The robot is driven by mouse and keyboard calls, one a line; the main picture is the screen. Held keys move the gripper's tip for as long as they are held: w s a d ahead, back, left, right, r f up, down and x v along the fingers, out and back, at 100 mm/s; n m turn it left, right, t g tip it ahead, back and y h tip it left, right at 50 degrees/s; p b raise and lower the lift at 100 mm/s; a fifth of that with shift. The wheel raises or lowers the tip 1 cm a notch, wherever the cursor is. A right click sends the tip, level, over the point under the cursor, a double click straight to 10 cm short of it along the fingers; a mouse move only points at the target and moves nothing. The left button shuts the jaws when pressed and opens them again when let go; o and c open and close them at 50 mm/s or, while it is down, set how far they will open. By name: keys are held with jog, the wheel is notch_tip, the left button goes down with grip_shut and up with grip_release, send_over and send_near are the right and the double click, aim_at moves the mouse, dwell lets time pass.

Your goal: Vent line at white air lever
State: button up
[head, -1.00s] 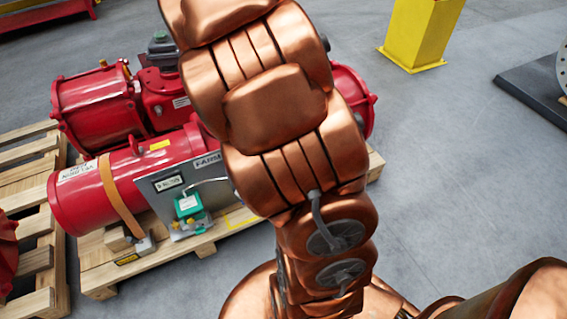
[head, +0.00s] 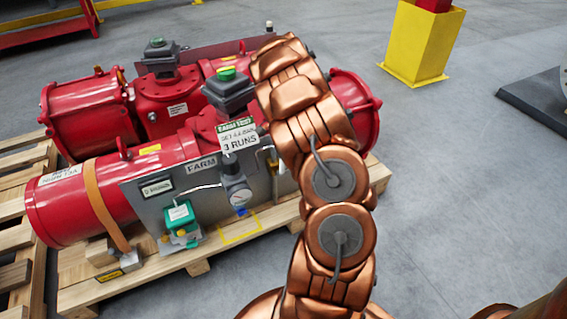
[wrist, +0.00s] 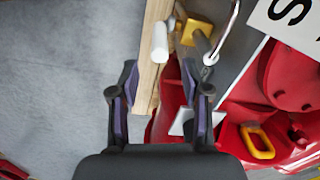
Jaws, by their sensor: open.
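In the wrist view a white lever handle (wrist: 159,42) stands out beside a yellow valve fitting (wrist: 197,31) near the top. My gripper (wrist: 160,97) is open and empty, its two purple-padded fingers apart. The white handle is beyond the fingertips, roughly in line with the gap between them, and I see no contact. In the head view my arm covers the right part of the grey panel (head: 268,182). There the gripper and the white lever cannot be made out.
A red actuator (head: 75,206) lies strapped on a wooden pallet (head: 188,262). The panel carries a pressure gauge (head: 240,197), a green box (head: 180,215) and a hanging sign (head: 239,136). A yellow post (head: 420,42) stands at the back.

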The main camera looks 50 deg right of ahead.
aim_at(281, 167)
notch_tip(281, 167, down, 7)
jog(key=shift+f+b, duration=0.2)
jog(key=shift+b, duration=0.3)
jog(key=shift+c, duration=0.2)
grip_shut()
dwell(0.3)
